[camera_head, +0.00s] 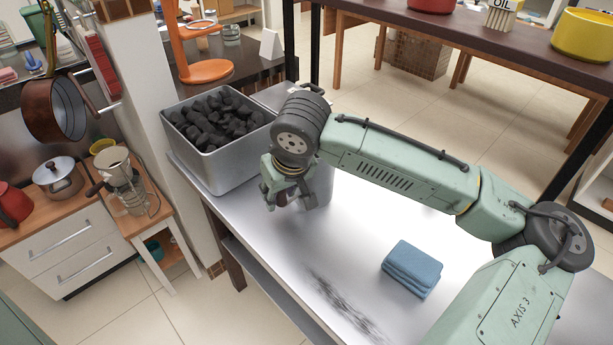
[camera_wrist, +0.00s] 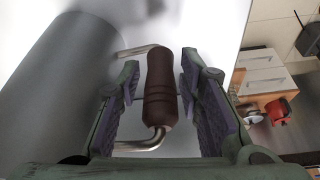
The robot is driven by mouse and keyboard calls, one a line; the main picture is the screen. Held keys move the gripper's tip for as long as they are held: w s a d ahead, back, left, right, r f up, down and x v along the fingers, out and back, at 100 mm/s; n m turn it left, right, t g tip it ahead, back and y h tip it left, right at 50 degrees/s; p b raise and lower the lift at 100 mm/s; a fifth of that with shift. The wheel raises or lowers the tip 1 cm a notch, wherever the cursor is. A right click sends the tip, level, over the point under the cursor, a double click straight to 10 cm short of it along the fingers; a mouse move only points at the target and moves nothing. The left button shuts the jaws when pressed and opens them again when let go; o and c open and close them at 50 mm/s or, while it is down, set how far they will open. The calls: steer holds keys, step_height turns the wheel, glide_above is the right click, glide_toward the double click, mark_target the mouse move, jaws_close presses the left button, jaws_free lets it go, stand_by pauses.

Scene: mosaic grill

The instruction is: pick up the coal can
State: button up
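The coal can appears to be the grey metal cylinder (camera_head: 322,188) standing on the steel table, mostly hidden behind my gripper in the head view. In the wrist view its smooth grey side (camera_wrist: 60,80) fills the left. Its dark red-brown handle (camera_wrist: 160,88), on bent metal rods, points out from that side. My gripper (camera_head: 287,202) is open around the handle. In the wrist view the two purple-padded fingers (camera_wrist: 160,76) stand on either side of the grip, with a visible gap on each side.
A square metal bin full of black coal (camera_head: 218,125) stands left of the can. A folded blue cloth (camera_head: 412,268) lies on the steel table (camera_head: 270,240) at the right, near a dark smudge. The table's front left is clear. An orange stand (camera_head: 205,70) is behind the bin.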

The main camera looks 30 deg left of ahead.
jaws_close()
stand_by(0.6)
